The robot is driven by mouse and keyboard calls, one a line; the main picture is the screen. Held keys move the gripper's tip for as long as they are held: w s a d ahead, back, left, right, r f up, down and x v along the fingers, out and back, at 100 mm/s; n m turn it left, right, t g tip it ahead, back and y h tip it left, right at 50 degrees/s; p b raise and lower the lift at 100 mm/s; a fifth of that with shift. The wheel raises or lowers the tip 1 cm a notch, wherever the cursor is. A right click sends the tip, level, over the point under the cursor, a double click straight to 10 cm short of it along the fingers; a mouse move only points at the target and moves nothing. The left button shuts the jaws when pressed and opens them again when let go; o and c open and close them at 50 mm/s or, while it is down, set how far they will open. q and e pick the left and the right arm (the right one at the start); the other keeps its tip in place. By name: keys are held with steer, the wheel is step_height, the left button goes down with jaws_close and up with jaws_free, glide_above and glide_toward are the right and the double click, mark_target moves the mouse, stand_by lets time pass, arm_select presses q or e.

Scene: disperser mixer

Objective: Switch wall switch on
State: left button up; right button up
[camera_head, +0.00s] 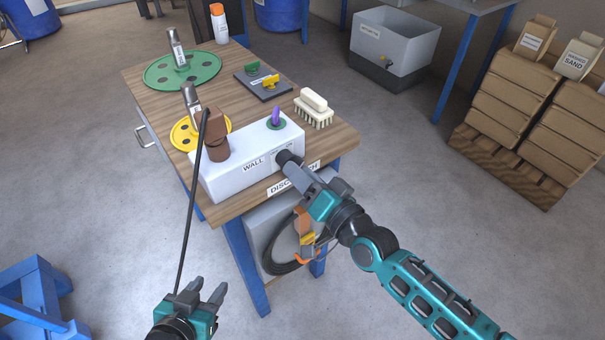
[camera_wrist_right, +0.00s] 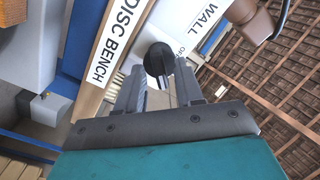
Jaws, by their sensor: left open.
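A white switch box (camera_head: 245,165) labelled WALL stands on the wooden bench. A dark round knob (camera_head: 290,158) sticks out of its front face near the right end; the right wrist view shows this knob (camera_wrist_right: 158,60) beside partly hidden lettering. My right gripper (camera_head: 286,168) is at the knob. In the right wrist view its two fingers (camera_wrist_right: 159,75) are apart, one on each side of the knob, with narrow gaps; contact is not clear. My left gripper (camera_head: 205,292) is open and empty, low in front of the bench.
A brown plug (camera_head: 216,140) with a dark cable sits at the box's left end; the cable runs down towards my left gripper. A brush (camera_head: 313,107) and green disc (camera_head: 183,70) lie behind. A coiled cable hangs below the bench.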

steer(key=v, duration=1.3)
stand_by(0.4)
steer(key=s+d+f+n+g+h, duration=0.2)
steer(key=s+d+f+h, duration=0.1)
steer(key=f, duration=0.3)
steer(key=s+d+f+n+g+h, duration=0.1)
steer(key=s+d+f+n+h, duration=0.1)
steer(key=d+f+h, duration=0.3)
step_height(320, 180, down, 2)
steer(key=shift+s+d+f+n+g+h, duration=0.1)
steer(key=shift+s+d+n+g+h, duration=0.25)
steer(key=shift+s+d, duration=0.4)
steer(key=shift+a, duration=0.1)
stand_by(1.6)
